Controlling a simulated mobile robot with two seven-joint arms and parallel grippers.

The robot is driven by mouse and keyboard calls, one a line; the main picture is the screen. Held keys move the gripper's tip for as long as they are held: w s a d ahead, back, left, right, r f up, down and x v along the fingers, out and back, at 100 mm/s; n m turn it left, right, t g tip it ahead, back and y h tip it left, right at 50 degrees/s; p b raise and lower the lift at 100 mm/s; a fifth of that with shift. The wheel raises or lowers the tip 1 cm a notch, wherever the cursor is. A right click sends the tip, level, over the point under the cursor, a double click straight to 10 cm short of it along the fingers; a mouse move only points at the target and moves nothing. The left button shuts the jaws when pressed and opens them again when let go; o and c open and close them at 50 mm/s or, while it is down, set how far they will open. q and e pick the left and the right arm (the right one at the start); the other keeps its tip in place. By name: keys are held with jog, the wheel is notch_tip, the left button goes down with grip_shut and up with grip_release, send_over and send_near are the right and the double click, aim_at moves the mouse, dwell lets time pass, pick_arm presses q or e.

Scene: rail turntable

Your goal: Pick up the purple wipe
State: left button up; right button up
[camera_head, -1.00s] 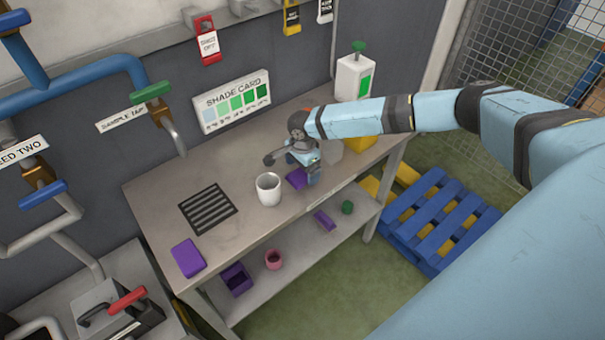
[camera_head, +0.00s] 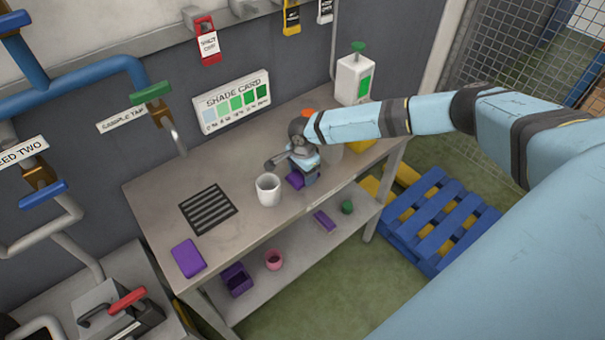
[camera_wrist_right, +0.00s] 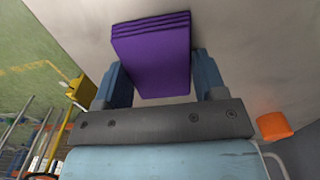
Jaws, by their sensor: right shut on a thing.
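The purple wipe (camera_head: 295,180) is a folded, layered cloth near the right end of the grey table. My right gripper (camera_head: 304,176) is at it and partly hides it in the head view. In the right wrist view the wipe (camera_wrist_right: 153,55) lies between the two blue fingers of my right gripper (camera_wrist_right: 162,75), which are shut on it. The table surface is close behind it; I cannot tell whether the wipe still touches it. My left gripper is not in view.
A white cup (camera_head: 268,190) stands just left of the gripper. A striped black mat (camera_head: 208,208) and a purple block-like item (camera_head: 188,258) lie farther left. A white bottle (camera_head: 353,78) stands behind. The lower shelf (camera_head: 300,243) holds several small items.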

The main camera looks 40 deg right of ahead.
jog(key=shift+r, duration=0.15)
notch_tip(320, 180, up, 20)
jog(key=b, duration=0.1)
jog(key=shift+b, duration=0.3)
